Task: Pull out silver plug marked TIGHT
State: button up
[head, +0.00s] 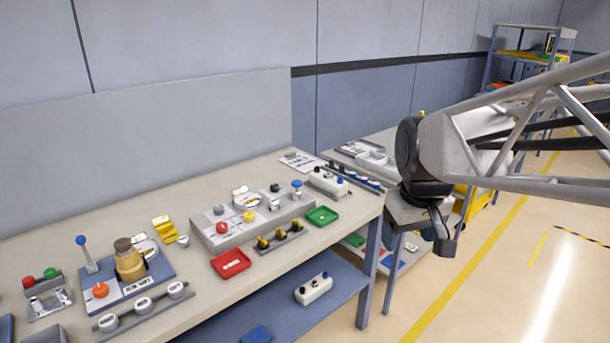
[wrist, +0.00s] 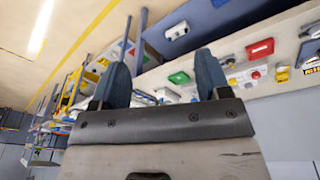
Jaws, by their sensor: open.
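Several round silver-white pieces with dark marks sit in a grey rack at the front left of the bench in the head view; the middle one (head: 144,305) is among them. Their lettering is too small to read, so I cannot tell which says TIGHT. A tan vessel with a brown cap (head: 129,260) stands on a blue-grey base just behind them. My gripper (head: 440,238) hangs off the bench's right end, far from the rack. In the wrist view my gripper (wrist: 164,52) has its two blue fingers wide apart with nothing held between them.
The bench (head: 215,305) carries a red tray (head: 231,263), a green tray (head: 322,216) and a grey panel with knobs. A blue lever (head: 84,250) rises behind the rack. A lower shelf holds a white button box (head: 313,289). The floor at right is open.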

jog(key=w+a+n, duration=0.2)
jog(key=w+a, duration=0.1)
jog(key=w, duration=0.4)
jog(key=w+a+n, duration=0.2)
jog(key=w+a, duration=0.1)
jog(key=w, duration=0.5)
jog(key=n+g, duration=0.2)
jog(key=n, duration=0.7)
send_over(274, 201)
jog(key=f, duration=1.5)
jog(key=shift+s+d+f, duration=0.1)
jog(key=shift+d+f, duration=0.15)
jog(key=shift+d, duration=0.05)
jog(key=shift+w+a+f, duration=0.2)
jog(key=shift+a+f, duration=0.05)
jog(key=shift+a, duration=0.05)
jog(key=shift+f, duration=3.9)
